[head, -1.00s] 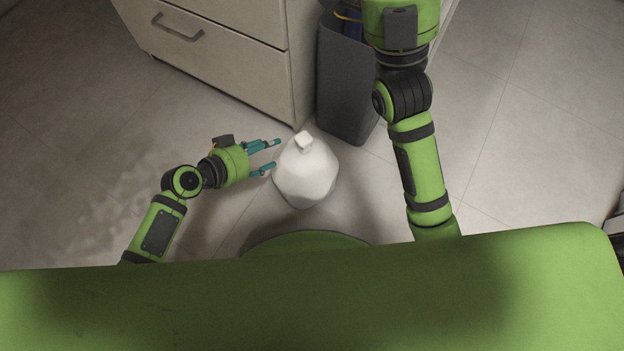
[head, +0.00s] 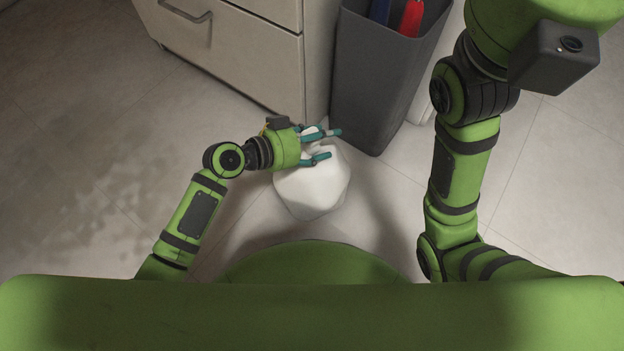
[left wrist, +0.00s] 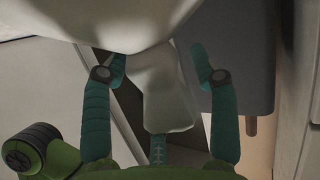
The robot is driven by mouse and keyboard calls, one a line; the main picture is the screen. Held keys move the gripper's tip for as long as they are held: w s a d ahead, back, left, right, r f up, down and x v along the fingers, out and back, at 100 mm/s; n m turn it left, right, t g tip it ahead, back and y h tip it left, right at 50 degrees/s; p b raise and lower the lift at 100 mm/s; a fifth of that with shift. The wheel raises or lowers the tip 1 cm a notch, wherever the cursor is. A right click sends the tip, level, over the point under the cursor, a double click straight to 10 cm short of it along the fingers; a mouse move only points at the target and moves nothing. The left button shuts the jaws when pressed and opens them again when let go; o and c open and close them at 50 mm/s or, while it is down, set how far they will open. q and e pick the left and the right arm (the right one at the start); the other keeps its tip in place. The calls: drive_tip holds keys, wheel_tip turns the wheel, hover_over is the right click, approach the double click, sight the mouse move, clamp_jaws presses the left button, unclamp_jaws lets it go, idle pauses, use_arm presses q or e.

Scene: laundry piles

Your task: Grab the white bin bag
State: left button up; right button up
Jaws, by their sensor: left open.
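The white bin bag (head: 312,190) stands on the floor in front of my base, with a narrow tied top. I cannot tell whether a finger touches the bag. My right gripper is out of view; only the right arm shows at the right.
A dark grey bin (head: 375,85) with red and blue items inside stands just behind the bag. A light drawer cabinet (head: 240,55) is to the left of that bin.

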use_arm(q)
drive_tip(key=shift+w+d, duration=0.1)
drive_tip(key=shift+d, duration=0.05)
clamp_jaws()
idle(0.4)
drive_tip(key=shift+r, duration=0.1)
